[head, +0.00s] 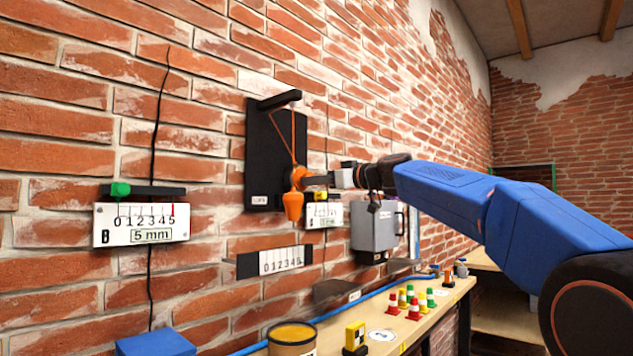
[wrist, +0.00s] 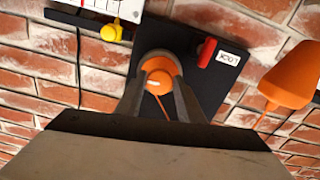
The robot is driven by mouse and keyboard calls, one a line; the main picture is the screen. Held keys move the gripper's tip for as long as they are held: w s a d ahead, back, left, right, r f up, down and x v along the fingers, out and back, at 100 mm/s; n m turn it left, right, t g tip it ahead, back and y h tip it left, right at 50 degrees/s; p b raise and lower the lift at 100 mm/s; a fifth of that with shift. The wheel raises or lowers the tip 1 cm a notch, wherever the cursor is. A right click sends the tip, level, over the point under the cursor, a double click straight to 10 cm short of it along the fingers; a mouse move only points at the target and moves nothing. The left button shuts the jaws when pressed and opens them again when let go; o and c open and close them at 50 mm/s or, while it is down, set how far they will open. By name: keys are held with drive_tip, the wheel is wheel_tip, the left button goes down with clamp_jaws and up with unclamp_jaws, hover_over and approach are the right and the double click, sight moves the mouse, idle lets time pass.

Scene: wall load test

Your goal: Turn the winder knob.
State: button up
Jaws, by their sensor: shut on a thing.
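The orange round winder knob (wrist: 157,70) sits on a black wall board (wrist: 205,92). My gripper (wrist: 160,84) is shut on the knob, one finger on each side of it, in the wrist view. In the head view the orange knob (head: 297,174) shows at the lower right of the tall black board (head: 262,150), with my gripper (head: 308,180) reaching it from the right. A red piece (wrist: 207,52) beside a "LOCK" label is on the board near the knob. An orange plumb bob (head: 293,205) hangs on an orange cord; it also shows in the wrist view (wrist: 290,76).
White scales marked 0 to 5 (head: 142,224) (head: 281,261) are on the brick wall, the left one with a green slider. A grey box (head: 377,226) is mounted to the right. Below, a bench holds small cones (head: 415,309) and a tin (head: 292,338).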

drive_tip(key=n, duration=1.4)
drive_tip(key=shift+w+d+r, duration=0.1)
drive_tip(key=shift+r, duration=0.1)
drive_tip(key=shift+f+n, duration=0.1)
drive_tip(key=shift+n, duration=1.2)
idle(3.1)
drive_tip(key=o, duration=1)
drive_tip(key=shift+o, duration=0.2)
drive_tip(key=shift+d, duration=0.1)
